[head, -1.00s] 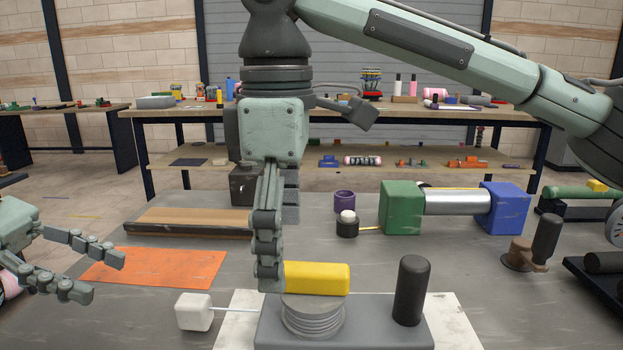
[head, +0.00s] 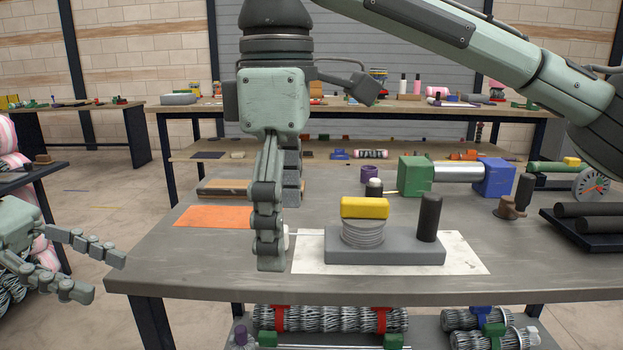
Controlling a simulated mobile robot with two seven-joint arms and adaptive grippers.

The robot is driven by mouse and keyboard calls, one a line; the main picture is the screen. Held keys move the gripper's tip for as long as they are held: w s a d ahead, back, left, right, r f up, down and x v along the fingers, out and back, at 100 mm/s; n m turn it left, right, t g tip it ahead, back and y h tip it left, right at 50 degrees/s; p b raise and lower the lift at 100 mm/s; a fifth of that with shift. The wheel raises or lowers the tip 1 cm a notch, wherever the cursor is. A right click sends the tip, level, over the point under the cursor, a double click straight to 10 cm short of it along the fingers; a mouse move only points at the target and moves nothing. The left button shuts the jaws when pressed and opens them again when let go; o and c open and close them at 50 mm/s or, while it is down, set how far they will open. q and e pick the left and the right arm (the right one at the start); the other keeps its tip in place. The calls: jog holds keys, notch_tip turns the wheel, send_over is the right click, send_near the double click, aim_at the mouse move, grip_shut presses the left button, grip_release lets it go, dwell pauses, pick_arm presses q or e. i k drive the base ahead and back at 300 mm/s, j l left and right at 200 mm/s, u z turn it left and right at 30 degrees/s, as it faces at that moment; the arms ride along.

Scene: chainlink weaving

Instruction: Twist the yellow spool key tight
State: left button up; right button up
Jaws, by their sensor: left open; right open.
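The yellow spool key (head: 364,208) is a block lying across the top of a grey coiled spool (head: 362,232). The spool stands on a grey base (head: 385,251) that also carries an upright black post (head: 429,217). My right gripper (head: 270,245) hangs down, open and empty, to the left of the key and apart from it. It partly hides a white block (head: 286,238) on a thin rod at the base's left. My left gripper (head: 92,268) is open and empty off the table's left edge.
The base sits on a white sheet (head: 467,258) near the front edge of the grey table (head: 220,278). An orange mat (head: 214,216) lies left. Behind the key are a black pot (head: 374,188) and a green block (head: 415,176). A black tray (head: 585,240) with dark rods lies right.

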aim_at(350, 208)
jog(key=k+j, duration=0.25)
jog(key=k, duration=0.15)
jog(key=k+j, duration=0.25)
jog(key=k, duration=0.15)
